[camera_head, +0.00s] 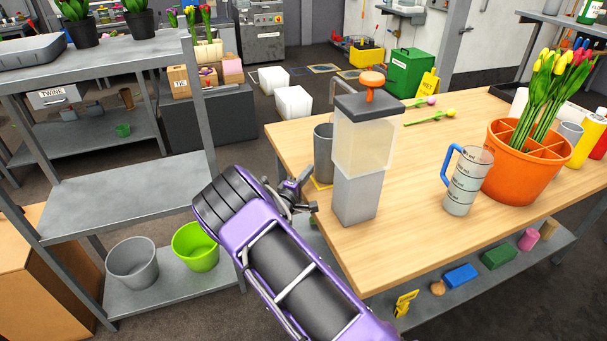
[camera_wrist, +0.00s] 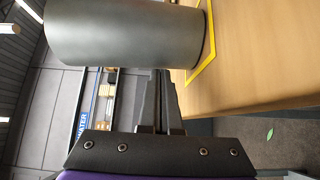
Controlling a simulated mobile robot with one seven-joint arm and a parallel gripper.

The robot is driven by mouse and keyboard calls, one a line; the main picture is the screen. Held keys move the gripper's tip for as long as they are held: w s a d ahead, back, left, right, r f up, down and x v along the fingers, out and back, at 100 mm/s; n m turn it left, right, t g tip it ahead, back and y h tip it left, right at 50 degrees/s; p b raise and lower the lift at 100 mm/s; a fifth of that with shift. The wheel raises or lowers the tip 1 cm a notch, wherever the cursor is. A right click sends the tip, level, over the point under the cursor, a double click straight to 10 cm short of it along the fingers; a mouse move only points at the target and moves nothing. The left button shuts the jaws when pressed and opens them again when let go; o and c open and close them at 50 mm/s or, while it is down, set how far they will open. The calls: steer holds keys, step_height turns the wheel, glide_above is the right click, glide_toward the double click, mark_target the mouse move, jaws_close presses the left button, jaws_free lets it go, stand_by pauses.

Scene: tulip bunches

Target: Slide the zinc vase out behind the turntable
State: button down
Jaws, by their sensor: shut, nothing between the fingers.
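The zinc vase (camera_head: 323,150) is a plain grey cylinder standing upright near the table's left edge, partly hidden behind a clear dispenser. In the wrist view the vase (camera_wrist: 125,35) fills the top, its base at a yellow outline (camera_wrist: 207,65) on the tabletop. My gripper (camera_head: 304,190) is at the table's left edge, in front of the vase and left of the dispenser. Its fingers (camera_wrist: 162,75) are shut and empty, with the tips close beside the vase's side. I cannot tell whether they touch it. I cannot make out a turntable for sure.
The dispenser (camera_head: 362,150) with a grey lid stands close right of my gripper. A measuring jug (camera_head: 467,180) and an orange divided pot (camera_head: 518,180) with tulips stand further right. The front middle of the wooden table (camera_head: 425,235) is clear.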

mark_target(318, 171)
steer(key=shift+w+d+b, duration=0.15)
steer(key=shift+w+d, duration=0.2)
steer(key=shift+d, duration=0.55)
steer(key=shift+w+d+b, duration=0.15)
steer(key=shift+w+d, duration=0.15)
steer(key=shift+d, duration=0.55)
steer(key=shift+a, duration=0.1)
